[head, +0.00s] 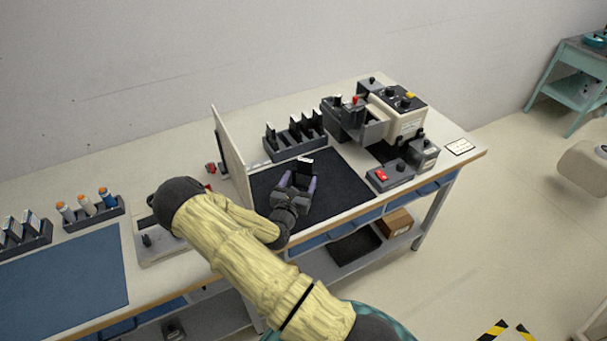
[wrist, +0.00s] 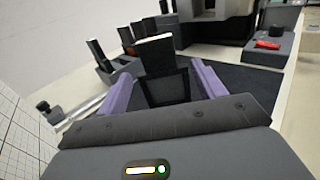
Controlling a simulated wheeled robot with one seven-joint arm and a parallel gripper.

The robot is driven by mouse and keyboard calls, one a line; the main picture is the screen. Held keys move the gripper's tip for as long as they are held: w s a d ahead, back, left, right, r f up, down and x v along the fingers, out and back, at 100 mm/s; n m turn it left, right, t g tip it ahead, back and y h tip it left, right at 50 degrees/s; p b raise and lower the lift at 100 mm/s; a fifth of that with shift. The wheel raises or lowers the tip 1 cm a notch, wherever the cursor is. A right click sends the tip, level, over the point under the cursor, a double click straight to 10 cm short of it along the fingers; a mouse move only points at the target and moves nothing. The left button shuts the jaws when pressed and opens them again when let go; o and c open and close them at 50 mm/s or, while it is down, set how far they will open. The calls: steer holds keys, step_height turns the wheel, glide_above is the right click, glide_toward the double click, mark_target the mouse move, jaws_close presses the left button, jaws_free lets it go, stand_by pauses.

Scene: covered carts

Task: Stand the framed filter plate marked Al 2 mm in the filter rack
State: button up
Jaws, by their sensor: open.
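My gripper (head: 298,182) is open over the dark mat, with purple fingers spread, also in the wrist view (wrist: 165,88). A dark framed plate (head: 306,165) with a pale top edge stands just beyond or between the fingertips. In the wrist view this plate (wrist: 157,58) shows between the fingers with gaps at both sides. Its marking is not readable, and its foot is hidden. A dark slotted rack (head: 283,154) holding several upright plates stands behind it, near the wall side. The rack also shows in the wrist view (wrist: 121,64).
A pale upright panel (head: 229,157) stands close left of my gripper. A beige and dark machine (head: 405,120) stands at the back right. A grey box with a red switch (head: 390,176) is to the right. The dark mat (head: 345,187) is clear right of my gripper.

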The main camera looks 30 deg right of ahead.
steer(key=b+v, duration=0.1)
steer(key=v, duration=0.4)
steer(key=shift+s+a, duration=0.15)
steer(key=shift+a, duration=0.05)
steer(key=s+d+r+m+g+h, duration=0.1)
steer(key=s+d+r+m+g, duration=0.15)
steer(key=s+m+g, duration=0.4)
steer(key=s+d+r+m+g+h, duration=0.1)
steer(key=s+d+r+m+g, duration=0.15)
steer(key=s+m+g, duration=0.4)
steer(key=s+a+m+g+y, duration=0.3)
steer(key=s+a+m+y, duration=0.2)
steer(key=s+m+y, duration=0.2)
steer(key=a+r+m+t+y, duration=0.5)
steer(key=a+r+m+y, duration=0.2)
steer(key=a+r, duration=0.2)
steer(key=shift+w+a, duration=0.5)
steer(key=shift+a, duration=0.15)
